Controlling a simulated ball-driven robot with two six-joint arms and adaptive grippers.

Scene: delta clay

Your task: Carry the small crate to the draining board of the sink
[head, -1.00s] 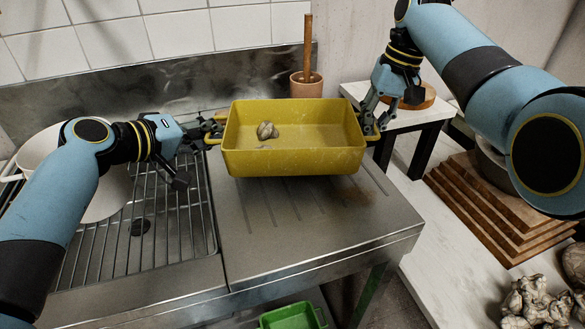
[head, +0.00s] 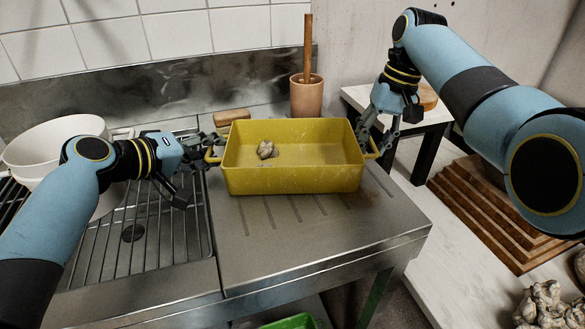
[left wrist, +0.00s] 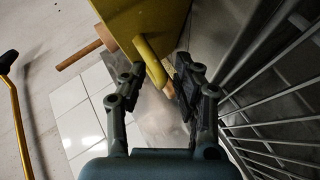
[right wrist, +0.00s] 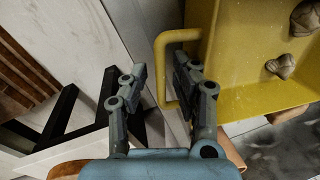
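The small yellow crate (head: 292,181) appears to rest level on the ridged steel draining board (head: 290,235), with clay-like lumps (head: 266,149) inside. Its underside is hidden. My left gripper (head: 207,147) is at the crate's left handle (head: 211,156); in the left wrist view the fingers (left wrist: 160,72) stand apart on both sides of the yellow handle (left wrist: 149,62). My right gripper (head: 377,137) is at the right handle; in the right wrist view its fingers (right wrist: 160,72) are spread, one inside the handle loop (right wrist: 163,45) and one outside, with a gap.
A terracotta pot (head: 306,97) with a wooden stick and a tan block (head: 232,116) stand behind the crate. White bowls (head: 62,140) stand left by the wire rack (head: 150,225). A small side table (head: 410,118) and stacked boards (head: 470,205) are at right. The board's front is clear.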

